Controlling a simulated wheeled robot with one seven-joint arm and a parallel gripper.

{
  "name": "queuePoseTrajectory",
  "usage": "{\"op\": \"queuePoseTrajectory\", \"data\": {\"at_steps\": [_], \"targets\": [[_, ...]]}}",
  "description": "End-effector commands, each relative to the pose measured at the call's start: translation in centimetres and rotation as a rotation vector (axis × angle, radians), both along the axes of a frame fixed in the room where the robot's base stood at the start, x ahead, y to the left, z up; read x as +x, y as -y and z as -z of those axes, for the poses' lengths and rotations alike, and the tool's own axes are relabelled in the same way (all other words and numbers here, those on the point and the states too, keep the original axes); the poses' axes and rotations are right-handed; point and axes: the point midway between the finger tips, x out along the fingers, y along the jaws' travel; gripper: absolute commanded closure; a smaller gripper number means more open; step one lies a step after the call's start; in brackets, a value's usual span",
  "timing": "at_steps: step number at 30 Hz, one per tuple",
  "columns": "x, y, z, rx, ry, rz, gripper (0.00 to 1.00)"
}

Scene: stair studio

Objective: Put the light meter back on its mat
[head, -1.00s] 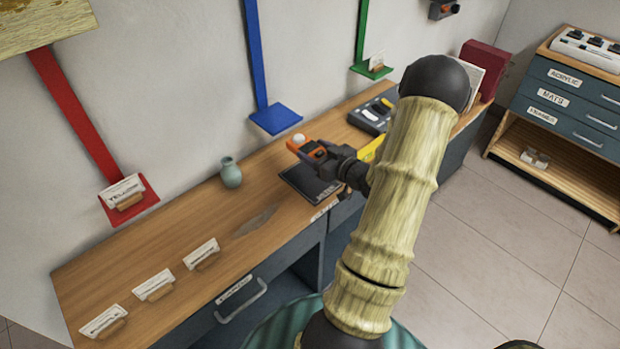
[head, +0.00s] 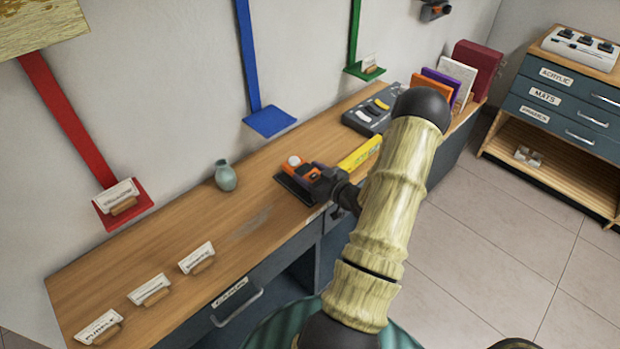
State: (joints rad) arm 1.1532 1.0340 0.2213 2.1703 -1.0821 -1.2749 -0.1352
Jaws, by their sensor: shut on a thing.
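The light meter (head: 294,162) is a small orange and dark device with a white dome. My gripper (head: 311,174) is shut on it. The meter is low over the dark mat (head: 287,186) on the wooden bench; whether it touches the mat I cannot tell. The gripper and meter hide most of the mat, and only its left and front edges show.
A yellow bar (head: 360,153) lies right of the gripper. Behind it is a grey tray (head: 366,119). A green vase (head: 226,175) stands to the left. Several label cards (head: 197,257) stand at the front left. A blue shelf (head: 269,122) juts from the wall.

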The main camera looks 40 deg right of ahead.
Motion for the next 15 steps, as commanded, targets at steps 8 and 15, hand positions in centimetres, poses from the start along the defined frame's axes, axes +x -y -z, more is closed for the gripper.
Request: {"op": "queuePoseTrajectory", "data": {"at_steps": [8, 15], "targets": [[0.0, 0.0, 2.1, -0.001, 0.002, 0.0, 0.7], [0.0, 0.0, 2.3, 0.0, 0.001, 0.0, 0.7]]}}
